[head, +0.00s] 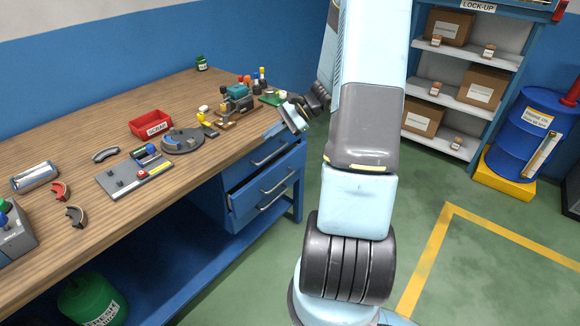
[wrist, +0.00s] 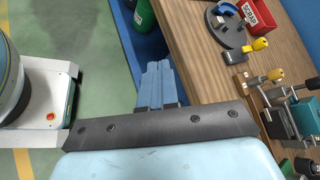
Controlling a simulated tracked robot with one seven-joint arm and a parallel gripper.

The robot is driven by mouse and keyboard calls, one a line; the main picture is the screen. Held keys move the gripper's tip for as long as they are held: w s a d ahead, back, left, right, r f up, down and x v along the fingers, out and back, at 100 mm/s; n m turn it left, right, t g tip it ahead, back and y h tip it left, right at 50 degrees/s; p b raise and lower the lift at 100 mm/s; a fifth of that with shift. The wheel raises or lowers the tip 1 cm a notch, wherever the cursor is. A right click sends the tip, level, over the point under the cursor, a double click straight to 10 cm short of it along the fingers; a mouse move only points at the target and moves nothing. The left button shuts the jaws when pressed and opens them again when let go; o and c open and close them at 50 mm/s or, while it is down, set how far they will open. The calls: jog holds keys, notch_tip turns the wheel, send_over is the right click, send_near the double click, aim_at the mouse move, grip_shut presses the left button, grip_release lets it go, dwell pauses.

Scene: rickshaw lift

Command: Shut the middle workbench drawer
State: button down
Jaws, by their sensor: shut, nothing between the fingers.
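The workbench (head: 220,152) has a blue drawer unit at its right end. The middle drawer (head: 262,192) appears pulled partly out, with a dark gap showing behind its front panel. A drawer above it (head: 268,157) looks shut. My gripper (head: 272,131) is at the bench's front edge, above the drawer unit, apart from the open drawer. In the wrist view its blue fingers (wrist: 158,66) are together and empty, beside the wooden bench edge. The drawers cannot be made out in the wrist view.
On the bench are a red bin (head: 151,123), a grey disc (head: 182,141), a small vise (head: 236,98) and several small parts. A green canister (head: 92,300) stands under the bench. A shelf (head: 455,100) and blue drum (head: 527,135) stand right. Green floor beside the drawers is clear.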

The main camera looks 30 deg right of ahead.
jog(key=w+d+f+m+t, duration=0.3)
jog(key=d+f+m+t, duration=0.55)
jog(key=d+f, duration=0.4)
jog(key=m+t+h, duration=0.5)
jog(key=m+t, duration=0.1)
jog(key=m, duration=0.4)
send_near(284, 162)
jog(key=shift+g, duration=0.25)
jog(key=x, duration=0.6)
jog(key=shift+w+d, duration=0.1)
jog(key=shift+w, duration=0.35)
jog(key=x, duration=0.4)
jog(key=shift+w, duration=0.2)
jog(key=shift+w+r, duration=0.1)
jog(key=shift+r, duration=0.05)
jog(key=shift+a, duration=0.2)
jog(key=v, duration=1.4)
jog(key=shift+s, duration=0.35)
